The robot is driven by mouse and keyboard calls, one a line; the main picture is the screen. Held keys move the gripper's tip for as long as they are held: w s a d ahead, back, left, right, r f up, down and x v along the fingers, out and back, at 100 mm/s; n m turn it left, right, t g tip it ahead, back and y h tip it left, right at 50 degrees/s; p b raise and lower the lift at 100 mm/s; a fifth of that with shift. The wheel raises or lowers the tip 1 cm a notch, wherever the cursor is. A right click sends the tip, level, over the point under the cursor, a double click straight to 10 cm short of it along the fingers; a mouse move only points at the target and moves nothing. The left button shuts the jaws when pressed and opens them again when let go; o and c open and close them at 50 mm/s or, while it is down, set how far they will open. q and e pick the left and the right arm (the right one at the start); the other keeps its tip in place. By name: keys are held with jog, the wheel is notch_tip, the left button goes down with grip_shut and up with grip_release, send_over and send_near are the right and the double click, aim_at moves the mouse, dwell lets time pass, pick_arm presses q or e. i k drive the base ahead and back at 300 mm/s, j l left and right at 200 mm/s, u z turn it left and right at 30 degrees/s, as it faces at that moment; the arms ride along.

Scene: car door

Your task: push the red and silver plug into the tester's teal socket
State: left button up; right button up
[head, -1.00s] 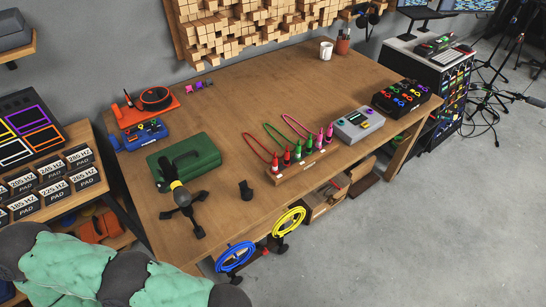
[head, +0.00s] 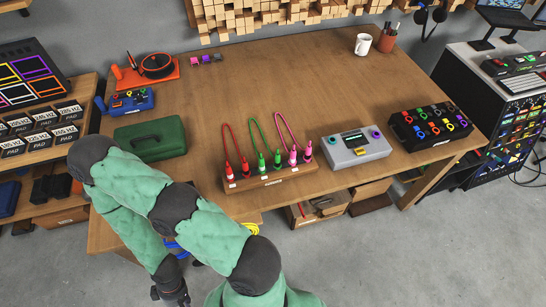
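A red cable (head: 226,140) arcs up from a wooden rack (head: 262,187) on the table, with two red plugs standing at its left end. One red plug (head: 229,172) is at the end and the other (head: 244,168) just right of it. The silver part is too small to make out. The tester (head: 357,155) is a grey box right of the rack with a small screen. Its teal socket (head: 333,140) appears at the left of its top, with nothing in it. My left gripper (head: 174,294) is low at the bottom edge, well away from both, partly cut off. My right gripper is not in view.
Green (head: 263,155) and pink (head: 291,150) cables share the rack. A black box with coloured connectors (head: 433,127) stands right of the tester. A green case (head: 150,138) lies left, behind my arm. The middle of the wooden table (head: 270,80) is clear.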

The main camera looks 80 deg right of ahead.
aim_at(229, 172)
jog(key=k+l, duration=0.45)
jog(key=k, duration=0.15)
jog(key=k+l, duration=0.45)
jog(key=k, duration=0.15)
